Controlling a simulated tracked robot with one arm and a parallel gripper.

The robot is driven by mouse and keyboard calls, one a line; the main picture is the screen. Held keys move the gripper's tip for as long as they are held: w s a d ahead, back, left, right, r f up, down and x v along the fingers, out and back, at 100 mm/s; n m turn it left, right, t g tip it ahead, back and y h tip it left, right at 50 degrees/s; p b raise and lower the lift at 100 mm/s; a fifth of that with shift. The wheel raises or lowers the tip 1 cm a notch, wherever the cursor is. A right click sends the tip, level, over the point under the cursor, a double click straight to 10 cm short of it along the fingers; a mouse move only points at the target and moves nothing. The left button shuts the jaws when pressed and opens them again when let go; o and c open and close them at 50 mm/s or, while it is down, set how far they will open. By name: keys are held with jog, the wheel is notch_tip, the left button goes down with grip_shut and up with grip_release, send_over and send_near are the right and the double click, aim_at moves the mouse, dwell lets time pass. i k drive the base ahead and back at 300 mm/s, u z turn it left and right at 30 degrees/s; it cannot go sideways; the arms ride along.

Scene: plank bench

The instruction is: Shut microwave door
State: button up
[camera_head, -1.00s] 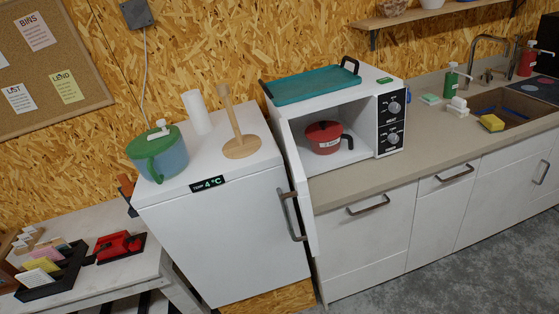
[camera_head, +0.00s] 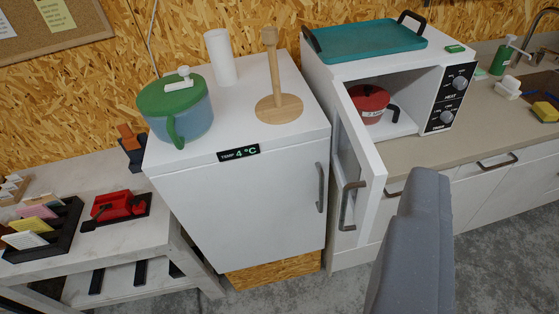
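The white microwave (camera_head: 445,100) stands on the counter to the right of the fridge. Its door (camera_head: 365,150) is swung open toward me, with a dark grey handle (camera_head: 350,205) on it. A red lidded pot (camera_head: 368,98) with a black handle sits inside. A grey, rounded part of my arm or gripper (camera_head: 412,245) rises at the lower right, in front of the counter's cabinets and right of the door. No separate fingertips can be made out, so whether it is open or shut does not show.
A teal tray (camera_head: 365,42) lies on top of the microwave. The white fridge (camera_head: 245,190) at left carries a green-lidded pot (camera_head: 175,108), a paper roll (camera_head: 220,57) and a wooden stand (camera_head: 278,108). A side table (camera_head: 120,250) stands further left. The grey floor in front is clear.

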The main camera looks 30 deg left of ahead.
aim_at(361, 175)
jog(key=u, duration=0.35)
jog(key=i, duration=1)
jog(key=z, duration=0.1)
jog(key=k, duration=1.5)
jog(key=u, duration=0.4)
jog(key=i, duration=1)
jog(key=z, duration=0.05)
